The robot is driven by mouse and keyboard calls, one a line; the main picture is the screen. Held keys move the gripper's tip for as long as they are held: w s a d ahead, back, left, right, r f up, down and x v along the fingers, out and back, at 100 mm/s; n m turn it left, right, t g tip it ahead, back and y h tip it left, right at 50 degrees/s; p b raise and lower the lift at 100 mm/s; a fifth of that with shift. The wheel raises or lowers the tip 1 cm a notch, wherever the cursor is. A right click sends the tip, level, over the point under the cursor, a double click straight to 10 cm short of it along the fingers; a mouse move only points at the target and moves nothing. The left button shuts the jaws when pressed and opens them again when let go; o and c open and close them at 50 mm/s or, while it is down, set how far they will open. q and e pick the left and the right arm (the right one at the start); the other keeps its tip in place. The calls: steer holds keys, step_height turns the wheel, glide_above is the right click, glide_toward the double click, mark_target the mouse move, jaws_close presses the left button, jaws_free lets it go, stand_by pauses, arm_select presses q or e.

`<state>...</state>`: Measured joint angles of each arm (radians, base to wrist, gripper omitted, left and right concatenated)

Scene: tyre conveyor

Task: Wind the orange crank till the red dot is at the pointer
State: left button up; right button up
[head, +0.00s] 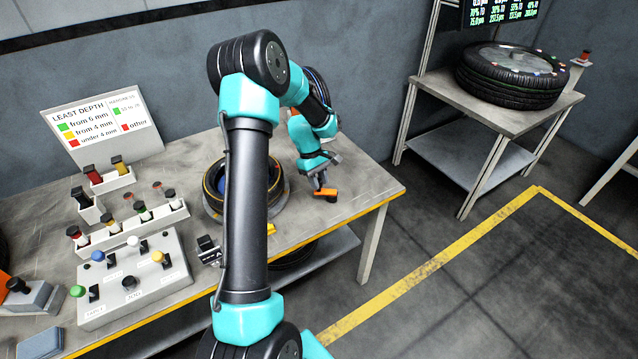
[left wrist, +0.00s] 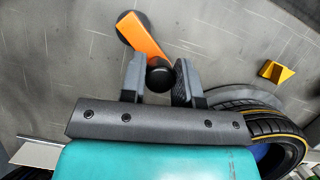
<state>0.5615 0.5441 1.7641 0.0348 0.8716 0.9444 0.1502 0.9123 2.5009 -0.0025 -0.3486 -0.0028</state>
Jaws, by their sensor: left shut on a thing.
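The orange crank (head: 327,191) is at the right end of the workbench. It also shows in the left wrist view (left wrist: 147,42), its arm slanting from a dark hub to a black knob (left wrist: 159,77). My left gripper (head: 321,181) is shut on that knob, one finger on each side in the left wrist view (left wrist: 158,82). A tyre (head: 279,205) with a yellow line lies beside the crank, partly hidden by my arm. A yellow wedge (left wrist: 277,72), which looks like the pointer, stands near the tyre. My right gripper is not seen.
A control box (head: 135,275) with coloured knobs, stamp racks (head: 146,219) and a depth sign (head: 100,125) fill the bench's left. Another tyre (head: 510,78) lies on a side table at the back right.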

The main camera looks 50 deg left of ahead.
arm_select(q)
steer(key=m, duration=0.1)
steer(key=w+m+g, duration=0.1)
steer(key=shift+a+m, duration=0.35)
steer(key=shift+m, duration=0.05)
steer(key=m, duration=0.1)
steer(key=w+m+g, duration=0.1)
steer(key=m, duration=0.1)
steer(key=shift+w+a+m+y, duration=0.2)
steer(key=shift+m+y, duration=0.1)
steer(key=shift+y, duration=0.1)
steer(key=m, duration=0.1)
steer(key=w+m+g+y, duration=0.1)
steer(key=m, duration=0.1)
steer(key=shift+w+m, duration=0.2)
steer(key=shift+m, duration=0.1)
steer(key=m, duration=0.1)
steer(key=w+m+y, duration=0.1)
steer(key=m, duration=0.1)
steer(key=m+g, duration=0.1)
steer(key=shift+w+d+m+y, duration=0.3)
steer(key=o, duration=0.9)
steer(key=shift+r, duration=0.1)
